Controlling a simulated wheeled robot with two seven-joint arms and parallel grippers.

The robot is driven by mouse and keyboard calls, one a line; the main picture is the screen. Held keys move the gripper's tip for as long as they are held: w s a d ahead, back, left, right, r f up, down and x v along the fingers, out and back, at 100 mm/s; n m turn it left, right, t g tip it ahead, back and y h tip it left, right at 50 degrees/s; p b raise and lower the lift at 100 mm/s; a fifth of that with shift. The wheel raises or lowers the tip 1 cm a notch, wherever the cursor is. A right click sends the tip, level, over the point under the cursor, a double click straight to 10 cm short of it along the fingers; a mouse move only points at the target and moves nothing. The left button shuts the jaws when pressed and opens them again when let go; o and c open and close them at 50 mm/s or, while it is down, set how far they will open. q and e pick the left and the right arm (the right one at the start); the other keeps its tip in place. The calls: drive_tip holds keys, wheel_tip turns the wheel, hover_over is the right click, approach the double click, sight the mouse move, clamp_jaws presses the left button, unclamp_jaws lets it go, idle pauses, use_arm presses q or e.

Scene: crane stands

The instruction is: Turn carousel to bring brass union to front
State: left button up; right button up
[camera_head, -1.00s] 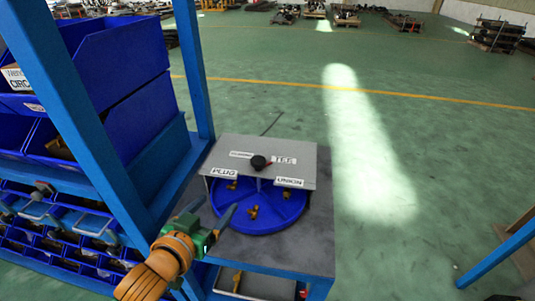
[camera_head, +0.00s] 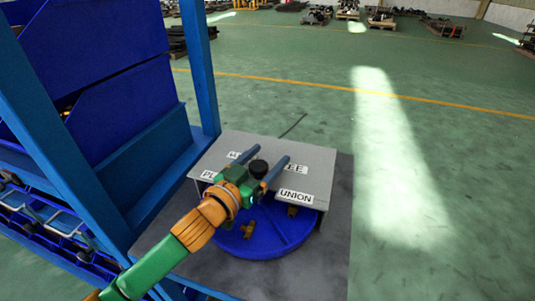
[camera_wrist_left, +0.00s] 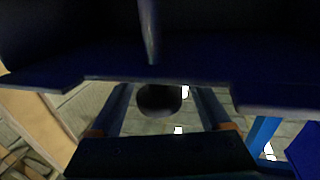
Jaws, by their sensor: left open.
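The blue carousel (camera_head: 268,246) sits on a grey bench under a flat grey cover (camera_head: 312,163). Its front part shows, with one brass fitting (camera_head: 247,230) near the front and another brass fitting (camera_head: 292,211) beneath the UNION label (camera_head: 296,196). I cannot tell surely which is the brass union. A black round knob (camera_head: 258,168) stands on the cover. My left gripper (camera_head: 271,154) is open above the cover, its fingers on either side of the knob. In the left wrist view the dark knob (camera_wrist_left: 158,98) shows between both fingers. My right gripper is not in view.
A blue rack post (camera_head: 198,70) and blue bins (camera_head: 110,90) stand close at the left. My left arm hides part of the cover and carousel. Bare bench top (camera_head: 335,235) lies right of the carousel. Open green floor lies beyond.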

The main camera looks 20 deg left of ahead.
use_arm(q)
drive_tip(key=shift+w, duration=0.2)
drive_tip(key=shift+s, duration=0.1)
drive_tip(key=shift+c, duration=0.9)
clamp_jaws()
drive_tip(key=shift+d, duration=0.1)
